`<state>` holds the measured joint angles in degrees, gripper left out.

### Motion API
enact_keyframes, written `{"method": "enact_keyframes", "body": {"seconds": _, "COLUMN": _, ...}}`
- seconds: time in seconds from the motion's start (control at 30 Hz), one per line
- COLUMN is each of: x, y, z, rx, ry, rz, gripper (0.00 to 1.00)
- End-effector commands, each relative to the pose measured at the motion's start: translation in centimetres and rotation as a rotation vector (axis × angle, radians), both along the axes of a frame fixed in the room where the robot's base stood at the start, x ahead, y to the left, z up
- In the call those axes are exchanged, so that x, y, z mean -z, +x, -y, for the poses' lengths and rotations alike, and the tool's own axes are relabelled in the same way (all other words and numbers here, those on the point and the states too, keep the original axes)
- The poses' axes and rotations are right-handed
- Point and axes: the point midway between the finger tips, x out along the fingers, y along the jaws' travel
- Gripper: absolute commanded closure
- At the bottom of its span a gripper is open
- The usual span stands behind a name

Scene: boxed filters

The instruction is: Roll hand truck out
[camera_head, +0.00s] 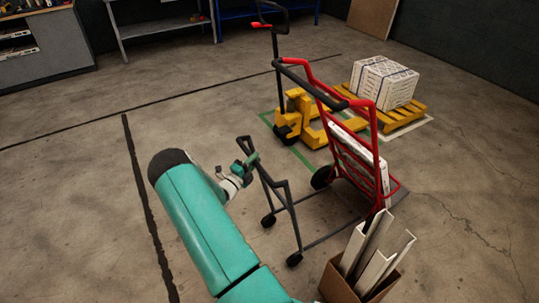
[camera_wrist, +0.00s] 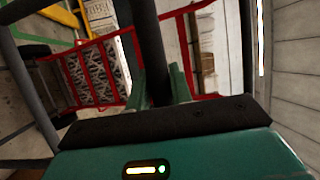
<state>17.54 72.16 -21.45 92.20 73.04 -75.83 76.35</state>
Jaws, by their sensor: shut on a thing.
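The red hand truck (camera_head: 375,140) stands tilted at centre right in the head view, with black grips and a dark wheel. White boxed filters (camera_head: 384,178) rest against its frame. A dark wheeled frame (camera_head: 283,200) with small casters stands on its near left side; whether it is joined to the truck is unclear. My gripper (camera_head: 248,165) is at the upper bar of this dark frame. In the wrist view, my gripper (camera_wrist: 160,80) is shut around a dark bar (camera_wrist: 148,35), with red rails and pleated filters behind it. The truck's base is partly hidden.
A yellow pallet jack (camera_head: 298,110) and a yellow pallet (camera_head: 402,117) with strapped white boxes (camera_head: 382,80) stand behind the truck. A cardboard box (camera_head: 338,285) of white channels is close at front right. The floor at left is open, crossed by black lines.

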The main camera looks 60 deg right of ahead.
Motion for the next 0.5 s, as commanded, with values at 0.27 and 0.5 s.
{"method": "enact_keyframes", "body": {"seconds": 0.27, "x": 0.0, "y": 1.7, "z": -3.4, "rx": -0.001, "ry": 0.0, "rz": -0.001, "gripper": 1.0}}
{"method": "enact_keyframes", "body": {"seconds": 0.5, "x": 0.0, "y": 2.0, "z": -4.0, "rx": 0.001, "ry": 0.001, "rz": -0.001, "gripper": 1.0}}
